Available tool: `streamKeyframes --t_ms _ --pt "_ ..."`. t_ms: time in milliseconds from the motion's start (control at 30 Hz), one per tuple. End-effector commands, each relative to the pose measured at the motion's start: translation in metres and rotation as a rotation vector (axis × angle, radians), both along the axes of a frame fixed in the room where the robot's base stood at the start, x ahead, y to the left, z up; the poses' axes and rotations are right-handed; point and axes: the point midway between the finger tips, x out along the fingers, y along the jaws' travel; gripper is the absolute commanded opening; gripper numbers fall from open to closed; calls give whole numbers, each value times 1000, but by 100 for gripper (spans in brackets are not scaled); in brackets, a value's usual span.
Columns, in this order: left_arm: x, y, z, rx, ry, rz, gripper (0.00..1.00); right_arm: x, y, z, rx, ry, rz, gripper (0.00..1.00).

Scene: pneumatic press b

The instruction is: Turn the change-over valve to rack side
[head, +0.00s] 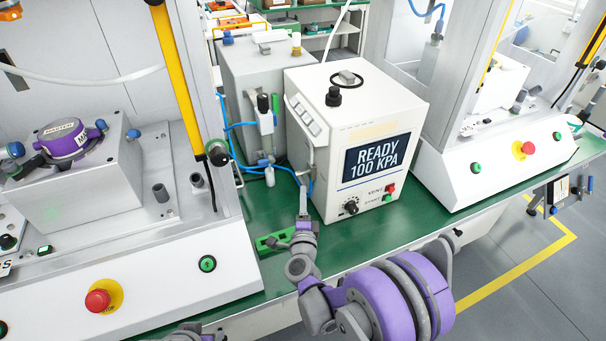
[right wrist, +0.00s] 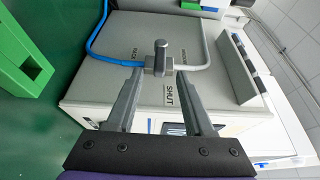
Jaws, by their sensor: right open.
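The change-over valve (right wrist: 158,66) is a small metal body with a grey handle (right wrist: 161,48) on the side panel of the white tester box (head: 380,115). In the head view my right gripper (head: 303,197) is at the box's left side, and the valve is hidden.
The box's display (head: 372,157) reads READY 100 KPA. A grey box (head: 262,75) stands behind, with blue hoses beside it. A green block (right wrist: 22,55) lies on the green bench (head: 345,240). Machines with red stop buttons stand left (head: 97,301) and right (head: 518,150).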

Motion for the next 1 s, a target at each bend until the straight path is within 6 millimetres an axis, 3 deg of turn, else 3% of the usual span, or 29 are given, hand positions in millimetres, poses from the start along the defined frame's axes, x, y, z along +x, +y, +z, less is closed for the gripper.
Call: streamKeyframes --t_ms 300,500,933,1000 --pt "2 0 12 0 -4 0 50 59 -6 2 -4 0 0 52" --pt "3 0 17 0 -6 0 50 88 -7 2 -3 0 1 52" --pt "3 0 18 0 -7 0 50 98 -8 1 -5 0 2 52" --pt "3 0 18 0 -7 0 50 98 -8 1 -4 0 2 42"
